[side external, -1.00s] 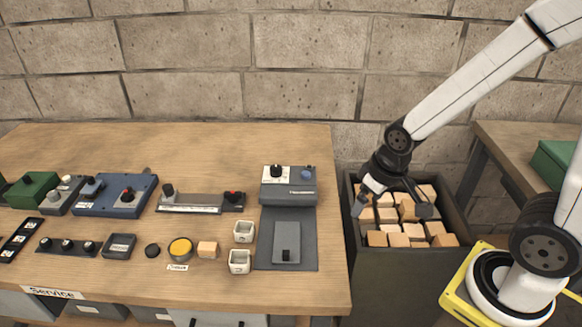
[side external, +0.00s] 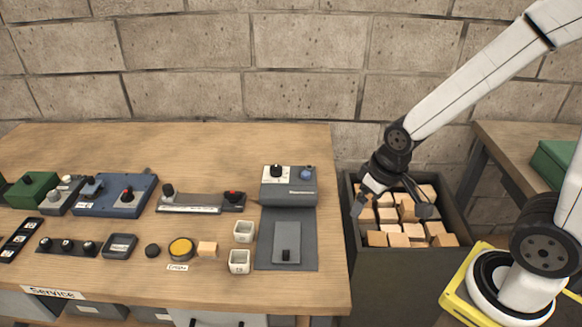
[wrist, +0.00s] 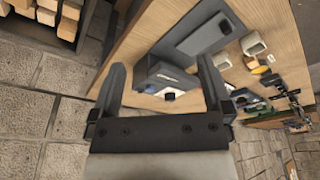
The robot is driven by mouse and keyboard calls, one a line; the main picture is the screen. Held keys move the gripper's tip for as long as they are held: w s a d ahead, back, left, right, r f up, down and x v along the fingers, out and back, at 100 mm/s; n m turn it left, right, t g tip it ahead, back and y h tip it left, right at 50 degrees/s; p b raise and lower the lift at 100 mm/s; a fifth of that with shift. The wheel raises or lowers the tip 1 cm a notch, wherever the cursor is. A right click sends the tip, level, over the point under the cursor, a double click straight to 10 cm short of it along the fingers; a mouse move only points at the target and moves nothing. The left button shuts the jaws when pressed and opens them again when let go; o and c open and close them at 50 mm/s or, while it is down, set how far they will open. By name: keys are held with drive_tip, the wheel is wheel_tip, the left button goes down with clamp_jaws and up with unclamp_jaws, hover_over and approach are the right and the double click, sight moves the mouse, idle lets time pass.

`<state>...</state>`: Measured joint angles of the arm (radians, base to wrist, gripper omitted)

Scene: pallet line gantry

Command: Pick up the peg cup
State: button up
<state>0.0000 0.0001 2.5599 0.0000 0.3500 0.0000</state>
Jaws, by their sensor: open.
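Two small white square cups stand near the right part of the bench, a rear one (side external: 243,231) and a front one (side external: 239,261). I cannot tell which, if either, is the peg cup; their labels are too small to read. In the wrist view both cups show at upper right, one (wrist: 252,44) nearer and one (wrist: 278,24) farther. My gripper (side external: 391,209) is open and empty, over the dark bin to the right of the bench, well away from the cups. In the wrist view its fingers (wrist: 162,72) stand wide apart with nothing between them.
The dark bin (side external: 405,262) holds several wooden blocks. A grey device with a knob (side external: 289,196) and a dark plate (side external: 263,258) lie right of the cups. A wooden block (side external: 207,249) and a yellow round item (side external: 181,248) are left of them. The bench's middle back is clear.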

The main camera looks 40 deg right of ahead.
sight(237, 228)
drive_tip(key=a+f+m+g+y, duration=0.3)
drive_tip(key=a+f+m+y, duration=0.2)
drive_tip(key=a+m, duration=0.25)
drive_tip(key=w+a+f+m+t+y, duration=0.1)
drive_tip(key=w+a+m, duration=0.1)
drive_tip(key=w+m, duration=0.2)
drive_tip(key=w+a+f+m+t+y, duration=0.1)
drive_tip(key=w+a+m+t+y, duration=0.1)
drive_tip(key=w+a+m, duration=0.1)
drive_tip(key=w+a+f+m+t+y, duration=0.2)
drive_tip(key=w+m, duration=0.3)
drive_tip(key=m, duration=0.1)
drive_tip(key=shift+w+a+m, duration=0.15)
drive_tip(key=shift+m, duration=0.2)
drive_tip(key=w+f+m+t, duration=0.1)
drive_tip(key=w+m, duration=0.1)
drive_tip(key=w+d+f+m+t, duration=0.1)
drive_tip(key=m+t, duration=0.1)
drive_tip(key=w+d+f+m+t+h, duration=0.1)
drive_tip(key=w+m+t, duration=0.1)
drive_tip(key=shift+w+d+f, duration=0.1)
drive_tip(key=shift+w+f, duration=0.05)
drive_tip(key=shift+w, duration=0.15)
drive_tip(key=shift+w+d+f+m+t+h, duration=0.3)
drive_tip(key=shift+w+d+m+t, duration=0.2)
drive_tip(key=shift+m+t, duration=0.1)
drive_tip(key=shift+a, duration=0.1)
drive_tip(key=shift+x, duration=1.25)
